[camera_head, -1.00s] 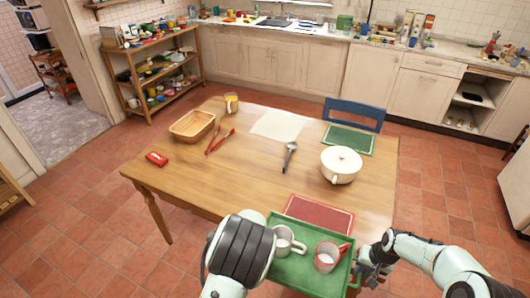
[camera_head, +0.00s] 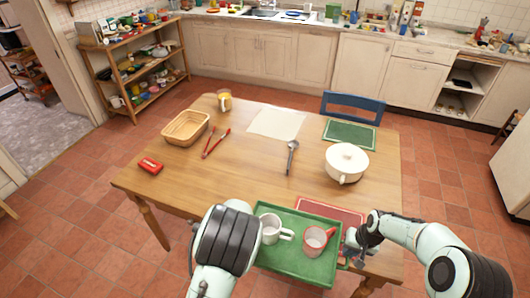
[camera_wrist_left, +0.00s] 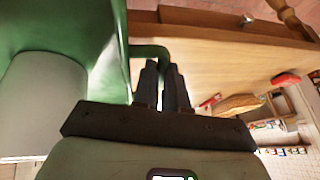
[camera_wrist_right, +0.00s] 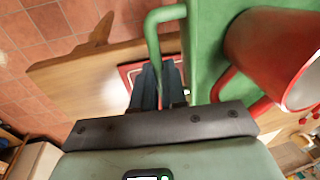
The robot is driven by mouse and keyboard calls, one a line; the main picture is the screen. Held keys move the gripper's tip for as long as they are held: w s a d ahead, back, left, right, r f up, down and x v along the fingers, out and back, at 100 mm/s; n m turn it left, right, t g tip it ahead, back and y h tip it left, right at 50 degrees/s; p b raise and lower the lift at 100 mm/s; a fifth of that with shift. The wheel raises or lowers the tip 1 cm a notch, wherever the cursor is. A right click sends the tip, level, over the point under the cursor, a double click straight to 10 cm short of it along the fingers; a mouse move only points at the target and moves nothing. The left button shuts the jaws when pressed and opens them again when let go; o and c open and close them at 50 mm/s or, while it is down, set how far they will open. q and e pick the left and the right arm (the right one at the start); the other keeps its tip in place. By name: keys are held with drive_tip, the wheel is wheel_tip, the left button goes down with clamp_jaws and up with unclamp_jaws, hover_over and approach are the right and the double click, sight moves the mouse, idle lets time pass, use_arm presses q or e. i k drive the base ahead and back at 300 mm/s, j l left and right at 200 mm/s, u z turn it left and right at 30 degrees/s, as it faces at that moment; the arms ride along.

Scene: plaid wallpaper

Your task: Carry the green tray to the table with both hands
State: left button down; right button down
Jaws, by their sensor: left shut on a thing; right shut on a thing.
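The green tray (camera_head: 285,262) is at the table's near edge in the head view, its far side overlapping the red mat in the picture. The wooden table (camera_head: 240,165) lies ahead.
The middle-left tabletop is clear.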

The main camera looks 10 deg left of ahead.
sight(218, 200)
drive_tip(key=i+j, duration=0.15)
drive_tip(key=j, duration=0.2)
drive_tip(key=i+j, duration=0.1)
drive_tip(key=j, duration=0.25)
drive_tip(key=i+j, duration=0.15)
drive_tip(key=j, duration=0.15)
drive_tip(key=i+j, duration=0.15)
drive_tip(key=j, duration=0.2)
drive_tip(key=i+j, duration=0.1)
drive_tip(key=j, duration=0.25)
